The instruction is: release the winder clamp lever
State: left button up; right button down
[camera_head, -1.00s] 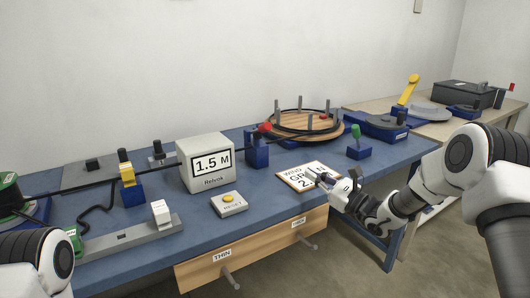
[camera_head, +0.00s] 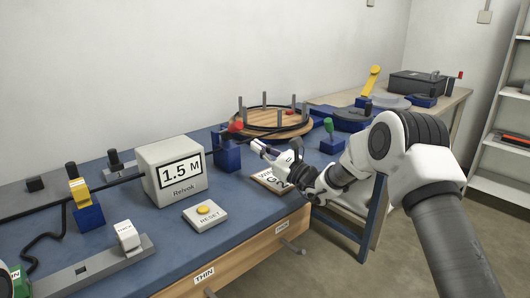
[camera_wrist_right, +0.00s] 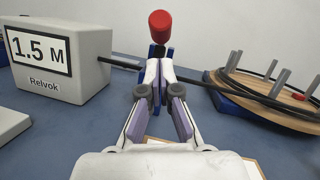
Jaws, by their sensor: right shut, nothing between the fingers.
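The round wooden winder (camera_head: 276,122) has upright grey pegs and black cable coiled around them. A small red part (camera_head: 290,112) sits on its disc, also visible in the right wrist view (camera_wrist_right: 298,96); I cannot tell if it is the clamp lever. A red-knobbed lever (camera_head: 235,126) stands on a blue block (camera_head: 229,156) left of the winder. My right gripper (camera_head: 257,147) is shut and empty just right of that block. In the right wrist view its fingertips (camera_wrist_right: 160,70) hide part of the block below the red knob (camera_wrist_right: 161,24). My left gripper is out of view.
The length meter (camera_head: 172,172) reads 1.5 M. A reset box (camera_head: 204,213) is in front of it. A green-knobbed lever (camera_head: 329,126) stands right of the winder. A sign board (camera_head: 270,181) lies under my right gripper. The black cable crosses the table to the blue block.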

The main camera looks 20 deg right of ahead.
aim_at(230, 132)
jog(key=x, duration=0.5)
jog(key=shift+w+a, duration=0.1)
jog(key=shift+w, duration=0.1)
jog(key=shift+r, duration=0.1)
